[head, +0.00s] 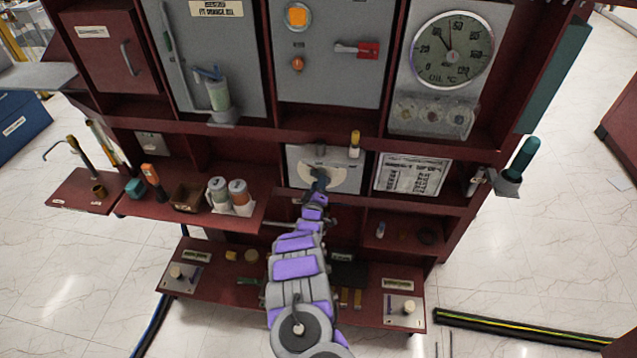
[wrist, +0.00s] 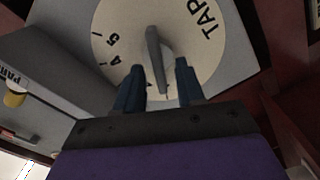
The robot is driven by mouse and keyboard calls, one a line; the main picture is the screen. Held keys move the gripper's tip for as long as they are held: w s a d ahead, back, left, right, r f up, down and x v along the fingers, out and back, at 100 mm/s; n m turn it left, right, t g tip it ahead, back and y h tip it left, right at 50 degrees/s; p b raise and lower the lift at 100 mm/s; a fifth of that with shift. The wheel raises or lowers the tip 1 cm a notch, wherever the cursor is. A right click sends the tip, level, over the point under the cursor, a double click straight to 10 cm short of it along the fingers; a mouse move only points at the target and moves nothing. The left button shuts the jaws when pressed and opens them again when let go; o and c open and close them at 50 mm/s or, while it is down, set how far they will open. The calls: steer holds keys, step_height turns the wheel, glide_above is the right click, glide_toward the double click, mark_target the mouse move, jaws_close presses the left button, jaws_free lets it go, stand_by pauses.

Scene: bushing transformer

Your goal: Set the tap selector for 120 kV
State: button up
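The tap selector is a grey lever knob (wrist: 153,48) on a round cream dial (wrist: 122,23), set in a grey panel. In the wrist view the dial shows the word TAP and the numbers 4 and 5; the rest is cut off or covered. The dial also shows in the head view (head: 311,172), partly behind my arm. My gripper (wrist: 161,75) is open, with one dark blue finger on each side of the knob's lower end. Gaps show between the fingers and the knob. In the head view my gripper (head: 319,182) is in front of the dial.
A white printed chart (head: 412,174) is right of the selector panel, too small to read. A yellow-topped item (head: 354,144) stands at the panel's upper right. Two canisters (head: 229,196) sit on the shelf to the left. A lower shelf is beneath my arm.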

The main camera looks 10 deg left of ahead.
steer(key=shift+w, duration=0.95)
jaws_close()
